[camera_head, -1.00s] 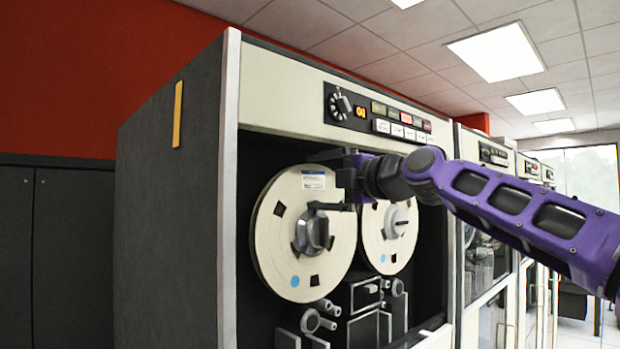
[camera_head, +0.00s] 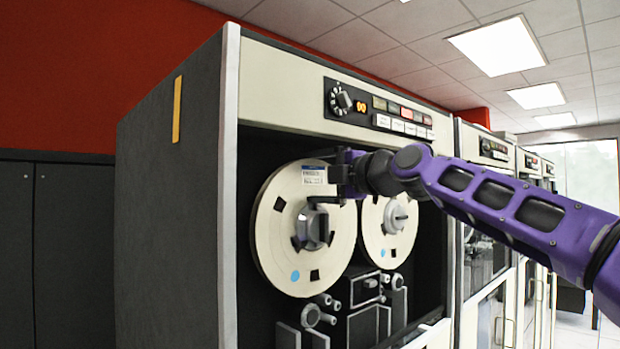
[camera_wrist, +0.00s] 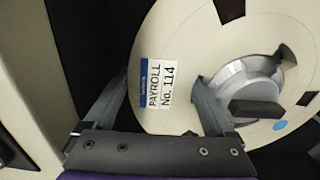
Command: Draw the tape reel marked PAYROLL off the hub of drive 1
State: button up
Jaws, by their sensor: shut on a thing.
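The PAYROLL reel (camera_head: 275,240) is a cream disc with square dark openings, seated on the grey hub (camera_head: 313,228) of the left-hand drive position in the nearest cabinet. In the wrist view, the reel (camera_wrist: 165,45) shows its label (camera_wrist: 157,84) reading PAYROLL No. 114. My gripper (camera_head: 318,178) reaches in from the right at the reel's upper part. In the wrist view, my gripper (camera_wrist: 160,108) is shut on the reel, one finger at the outer rim, the other beside the hub (camera_wrist: 245,90). The fingertips' contact is partly hidden.
A second cream reel (camera_head: 375,245) sits close on the right, behind my wrist. Tape guides (camera_head: 315,315) and a head block lie below. The control panel (camera_head: 395,115) is above, and the cabinet's pale left edge (camera_head: 228,190) frames the bay. More cabinets stand to the right.

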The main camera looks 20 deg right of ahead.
grip_shut()
jog(key=shift+r, duration=0.15)
jog(key=b+v, duration=0.3)
jog(key=v, duration=0.4)
jog(key=shift+s, duration=0.3)
dwell(3.0)
jog(key=b+v, duration=0.2)
jog(key=v, duration=0.9)
jog(key=shift+b, duration=0.35)
jog(key=shift+w+r, duration=0.1)
